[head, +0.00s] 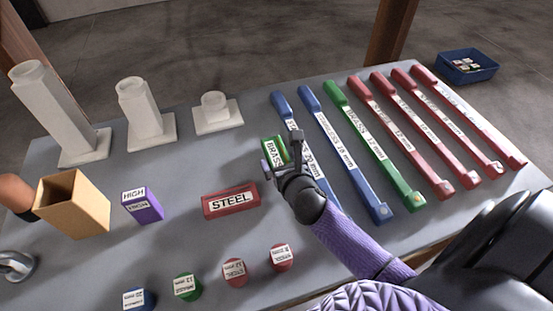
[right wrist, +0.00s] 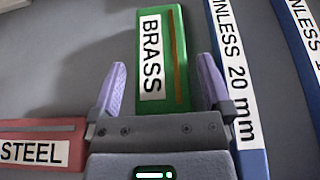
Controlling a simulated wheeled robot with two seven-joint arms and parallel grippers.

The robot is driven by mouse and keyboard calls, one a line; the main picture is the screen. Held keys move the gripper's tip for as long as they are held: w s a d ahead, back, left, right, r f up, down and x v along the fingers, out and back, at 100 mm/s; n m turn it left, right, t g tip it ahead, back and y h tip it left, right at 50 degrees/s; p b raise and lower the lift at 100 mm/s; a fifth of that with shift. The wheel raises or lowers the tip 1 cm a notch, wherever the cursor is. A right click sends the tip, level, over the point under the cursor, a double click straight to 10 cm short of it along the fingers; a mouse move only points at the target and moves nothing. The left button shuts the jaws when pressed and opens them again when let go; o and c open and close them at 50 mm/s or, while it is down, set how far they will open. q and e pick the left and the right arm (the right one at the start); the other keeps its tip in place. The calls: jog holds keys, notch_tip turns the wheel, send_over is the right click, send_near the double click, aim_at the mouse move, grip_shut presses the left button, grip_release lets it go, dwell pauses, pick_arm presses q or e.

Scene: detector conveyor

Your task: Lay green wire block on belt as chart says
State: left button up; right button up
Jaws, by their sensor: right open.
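The green block labelled BRASS (head: 269,141) lies on the grey table, left of the blue bars. In the right wrist view the green block (right wrist: 178,98) shows a brown wire-like strip along its top beside the white label. My right gripper (head: 282,157) is at the block and partly hides it in the head view. Its two purple fingers (right wrist: 163,80) are open, one on each side of the block's near end, with gaps showing. I cannot tell how far above the table the fingertips are. No belt or chart can be made out.
A red STEEL block (head: 231,201) lies left of my right gripper. Blue, green and red labelled bars (head: 375,150) lie to the right. A purple block (head: 143,206), tan open box (head: 75,205), several small cylinders (head: 188,286) and white stands (head: 145,115) occupy the left side.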

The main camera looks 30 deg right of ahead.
jog(key=shift+w+d+f, duration=0.15)
jog(key=shift+w+f, duration=0.15)
jog(key=shift+w, duration=0.35)
grip_shut()
